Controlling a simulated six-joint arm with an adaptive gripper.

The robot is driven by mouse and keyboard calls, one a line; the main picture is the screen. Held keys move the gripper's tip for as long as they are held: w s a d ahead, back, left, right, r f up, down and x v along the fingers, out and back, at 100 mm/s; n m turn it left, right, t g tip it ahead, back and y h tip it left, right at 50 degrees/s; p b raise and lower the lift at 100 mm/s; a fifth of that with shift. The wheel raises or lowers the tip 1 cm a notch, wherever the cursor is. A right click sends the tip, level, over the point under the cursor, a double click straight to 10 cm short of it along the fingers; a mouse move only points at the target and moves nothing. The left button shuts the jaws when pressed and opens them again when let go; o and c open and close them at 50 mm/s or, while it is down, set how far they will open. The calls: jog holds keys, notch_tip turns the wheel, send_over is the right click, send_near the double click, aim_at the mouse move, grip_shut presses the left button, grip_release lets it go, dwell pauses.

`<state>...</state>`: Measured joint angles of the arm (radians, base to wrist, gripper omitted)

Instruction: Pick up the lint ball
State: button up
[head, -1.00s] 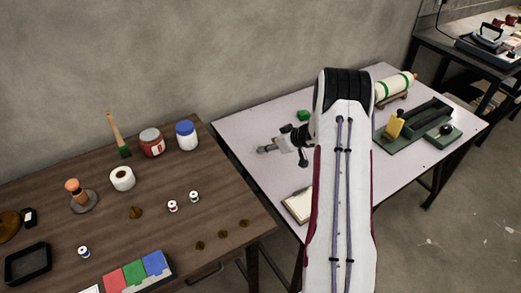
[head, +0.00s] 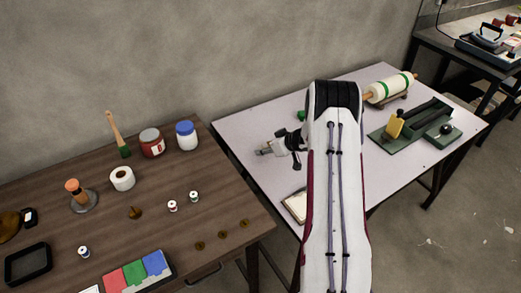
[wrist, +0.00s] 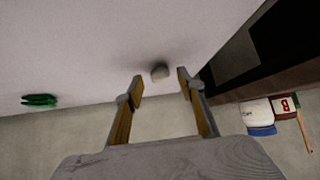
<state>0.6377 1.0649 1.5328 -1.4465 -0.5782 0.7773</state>
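The lint ball (wrist: 160,72) is a small grey-white lump on the pale table top in the wrist view. It shows between and just beyond my two fingertips. I cannot make it out in the head view. My gripper (wrist: 160,84) is open, with nothing between its fingers. In the head view my gripper (head: 264,151) is over the left part of the white table, its fingers toward the left. How far it is above the table is hard to tell.
A green object (head: 301,115) lies behind my gripper. A framed pad (head: 295,207) lies at the front edge. A green-striped roll (head: 390,88) and a green tray with tools (head: 415,125) are to the right. The brown table (head: 150,215) with jars is left.

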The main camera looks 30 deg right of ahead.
jog(key=shift+x, duration=1.05)
jog(key=c, duration=0.7)
